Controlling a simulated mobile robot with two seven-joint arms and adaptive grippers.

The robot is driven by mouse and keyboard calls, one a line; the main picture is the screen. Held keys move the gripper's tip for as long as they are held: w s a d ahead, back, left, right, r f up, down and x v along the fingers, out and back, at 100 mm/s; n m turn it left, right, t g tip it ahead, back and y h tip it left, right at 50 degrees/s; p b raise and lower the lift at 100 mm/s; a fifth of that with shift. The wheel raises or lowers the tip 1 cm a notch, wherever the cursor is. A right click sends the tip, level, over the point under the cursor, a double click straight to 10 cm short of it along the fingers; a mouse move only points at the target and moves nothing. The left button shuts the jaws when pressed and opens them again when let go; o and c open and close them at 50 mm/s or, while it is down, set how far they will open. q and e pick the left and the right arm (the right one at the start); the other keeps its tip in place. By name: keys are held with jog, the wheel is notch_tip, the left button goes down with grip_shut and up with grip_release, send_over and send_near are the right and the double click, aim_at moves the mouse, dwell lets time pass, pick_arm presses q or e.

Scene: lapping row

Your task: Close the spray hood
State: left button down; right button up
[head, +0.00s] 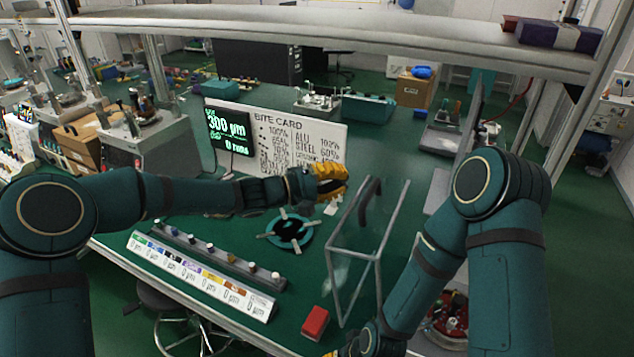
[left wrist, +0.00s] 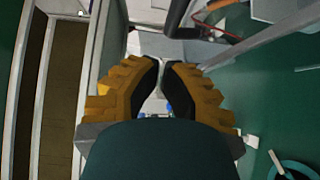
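The spray hood (head: 353,254) is a clear-panelled grey metal frame standing on the green bench, right of centre in the head view. A dark bar-like handle (head: 370,197) shows near its top. I cannot clearly tell how far its panel is swung. My left gripper (head: 340,181) is left of the handle and appears apart from it. In the left wrist view its yellow fingers with black pads (left wrist: 160,65) come together at the tips, with nothing visible between them. Only a yellow bit of my right gripper (head: 343,353) shows at the bottom edge, so its fingers are hidden.
A teal disc with light arms (head: 290,231) lies left of the hood. A red block (head: 315,323) sits in front. A labelled rack (head: 200,275) runs along the front edge. A bite card board (head: 300,147) and display (head: 228,128) stand behind. A shelf (head: 330,28) hangs overhead.

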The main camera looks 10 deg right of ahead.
aim_at(354, 205)
pick_arm(q)
jog(key=shift+s+d, duration=0.6)
jog(key=shift+d, duration=0.15)
jog(key=shift+s+d, duration=0.55)
jog(key=shift+d, duration=0.2)
